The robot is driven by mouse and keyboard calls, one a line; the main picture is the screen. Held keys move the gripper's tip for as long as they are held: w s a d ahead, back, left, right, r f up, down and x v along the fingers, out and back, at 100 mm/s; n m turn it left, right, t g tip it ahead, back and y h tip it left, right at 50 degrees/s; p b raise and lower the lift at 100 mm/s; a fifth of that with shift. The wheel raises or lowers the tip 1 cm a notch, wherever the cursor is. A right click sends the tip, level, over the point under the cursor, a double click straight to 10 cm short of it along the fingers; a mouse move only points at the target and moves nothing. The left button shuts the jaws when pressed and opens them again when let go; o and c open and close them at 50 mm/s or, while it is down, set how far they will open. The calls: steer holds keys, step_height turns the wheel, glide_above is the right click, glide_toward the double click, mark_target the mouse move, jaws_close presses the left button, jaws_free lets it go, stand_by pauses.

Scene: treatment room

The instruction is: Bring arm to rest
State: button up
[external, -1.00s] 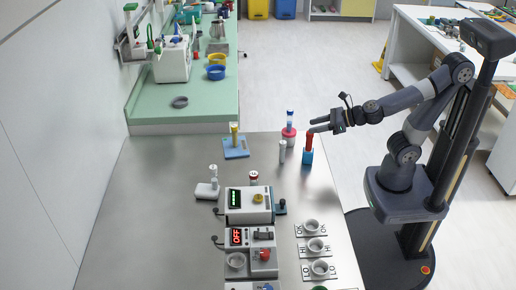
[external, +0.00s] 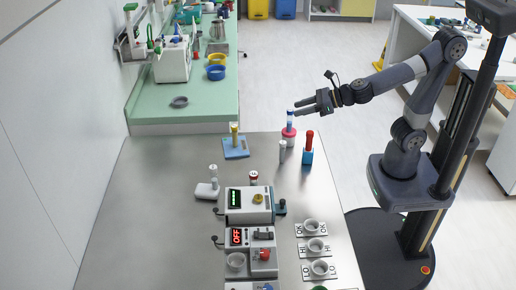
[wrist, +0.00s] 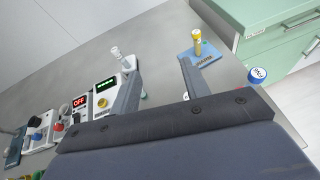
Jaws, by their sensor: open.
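My arm reaches from the right over the far right part of the steel table (external: 160,200). My gripper (external: 297,108) is open and empty, level, just above or in front of the blue and white tube on a pink base (external: 289,132); I cannot tell the exact gap. In the wrist view my gripper (wrist: 157,75) shows two spread fingers with nothing between them but table. A red-topped tube stands in a blue holder (external: 308,156), apart from my gripper. A yellow-capped tube stands on a blue stand (external: 235,150), also in the wrist view (wrist: 197,45).
A small grey cylinder (external: 282,152) stands near the blue holder. Boxes with displays (external: 248,203) stand at the front middle. Labelled cups (external: 312,226) line the right edge. A green counter (external: 190,105) adjoins the back left. The table's left part is clear.

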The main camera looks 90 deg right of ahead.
steer(key=w+a+n+y+p, duration=0.1)
steer(key=w+a, duration=0.5)
steer(key=w, duration=0.3)
steer(key=w+a+r+n+y+p, duration=0.1)
steer(key=w+a+y+p, duration=0.1)
steer(key=w+a, duration=0.4)
steer(key=w, duration=0.2)
steer(key=shift+w+a, duration=0.35)
steer(key=shift+w, duration=0.05)
stand_by(0.6)
